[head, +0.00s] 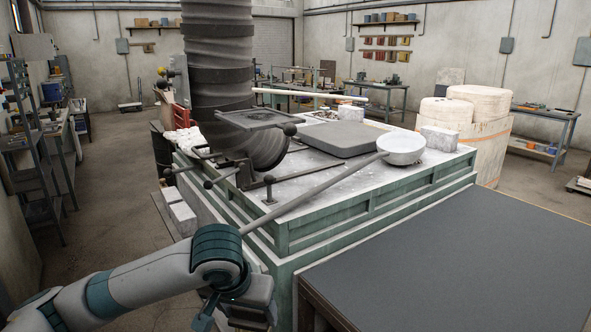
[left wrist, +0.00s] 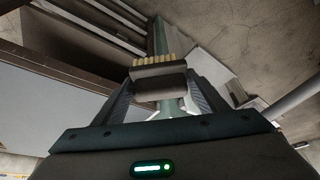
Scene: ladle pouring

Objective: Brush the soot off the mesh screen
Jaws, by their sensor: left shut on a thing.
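My left gripper (head: 238,312) points down at the lower edge of the head view, in front of the furnace's near left corner. In the left wrist view, it is shut on a grey block with a row of tan bristle-like tips, which looks like a brush (left wrist: 158,74). The brush cannot be made out in the head view. A dark square framed panel (head: 258,118), possibly the mesh screen, stands raised on the furnace top, well beyond the gripper. I cannot tell mesh or soot on it. My right gripper is not in view.
The green-sided furnace (head: 370,215) fills the middle. A ladle's white bowl (head: 402,148) rests on its right side, its long handle reaching left behind my wrist. A grey slab (head: 342,138) lies on top. A dark flat table (head: 460,260) has clear room at right.

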